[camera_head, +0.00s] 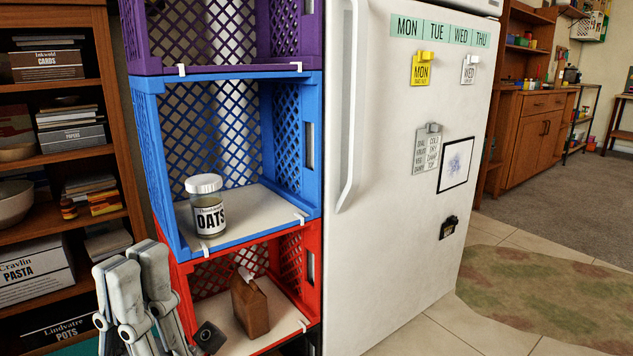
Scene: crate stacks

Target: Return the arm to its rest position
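My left gripper (135,285) shows at the lower left, in front of the wooden shelf and beside the red crate (313,285). Its pale grey finger parts stand upright and close together. I cannot tell from this angle whether they are open or shut, and I see no object between them. My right gripper is out of view.
A blue crate (312,165) holding an oats jar (208,205) sits between a purple crate (310,35) and the red crate, which holds a brown carton (250,305). A white fridge (390,200) stands right; a wooden shelf (115,100) stands left. Open floor lies far right.

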